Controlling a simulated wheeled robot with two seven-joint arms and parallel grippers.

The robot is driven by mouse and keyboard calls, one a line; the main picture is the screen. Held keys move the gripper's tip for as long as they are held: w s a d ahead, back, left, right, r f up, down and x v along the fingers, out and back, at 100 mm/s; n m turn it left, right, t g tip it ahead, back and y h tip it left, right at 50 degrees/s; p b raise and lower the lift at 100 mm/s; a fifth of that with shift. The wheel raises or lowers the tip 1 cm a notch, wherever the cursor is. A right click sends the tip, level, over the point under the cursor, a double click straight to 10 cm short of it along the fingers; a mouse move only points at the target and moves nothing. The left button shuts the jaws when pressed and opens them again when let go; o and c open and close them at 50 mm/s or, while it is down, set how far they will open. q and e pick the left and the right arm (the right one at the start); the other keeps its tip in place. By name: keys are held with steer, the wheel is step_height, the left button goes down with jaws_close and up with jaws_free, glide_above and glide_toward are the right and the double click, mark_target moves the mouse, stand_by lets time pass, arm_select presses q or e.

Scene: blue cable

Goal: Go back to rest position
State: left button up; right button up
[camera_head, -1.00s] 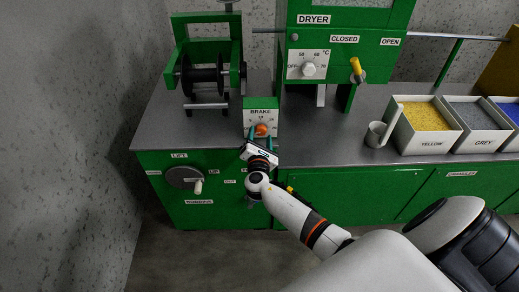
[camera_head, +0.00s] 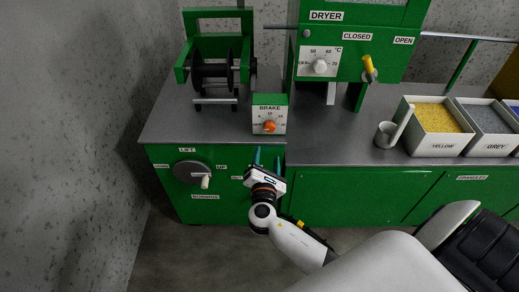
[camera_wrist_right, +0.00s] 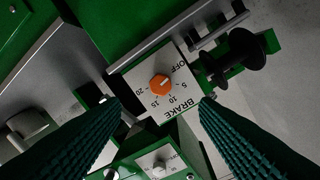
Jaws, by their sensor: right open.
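My right gripper (camera_head: 267,157) is open and empty, with its green fingers pointing up at the front edge of the counter, below the brake box. The brake box (camera_head: 270,105) is green with a white dial plate and an orange knob (camera_head: 269,127). In the right wrist view the orange knob (camera_wrist_right: 160,85) shows beyond and between the two spread fingers (camera_wrist_right: 152,105), apart from both. My left gripper is not in view.
A grey counter (camera_head: 360,151) on green cabinets holds a black spool (camera_head: 212,73) in a green frame, a dryer with a white dial (camera_head: 320,63), a grey scoop (camera_head: 386,134) and granule bins (camera_head: 436,149). A lift crank (camera_head: 190,172) is on the cabinet front.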

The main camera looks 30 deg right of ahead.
steer(key=s+a+f+m+g+y, duration=0.15)
steer(key=s+f, duration=0.35)
steer(key=f, duration=0.5)
steer(key=s+f+m+g+y, duration=0.3)
steer(key=s+f, duration=0.1)
steer(key=f, duration=0.5)
steer(key=s+a+f+m+g+y, duration=0.1)
steer(key=s+f+m+g+y, duration=0.3)
steer(key=f, duration=0.6)
steer(key=s+a+f+m+g, duration=0.1)
steer(key=s+f+m, duration=0.2)
steer(key=s, duration=0.7)
steer(key=s+a+f+m+g+y, duration=0.1)
steer(key=s+f+m, duration=0.3)
steer(key=s, duration=0.6)
steer(key=s+a+f+m+g+p, duration=0.1)
steer(key=s+a+f+m+g, duration=0.1)
steer(key=s+f, duration=0.5)
steer(key=s+m+g, duration=0.1)
steer(key=s+m, duration=0.1)
steer(key=s, duration=0.1)
steer(key=shift+f, duration=0.25)
steer(key=shift+y, duration=0.25)
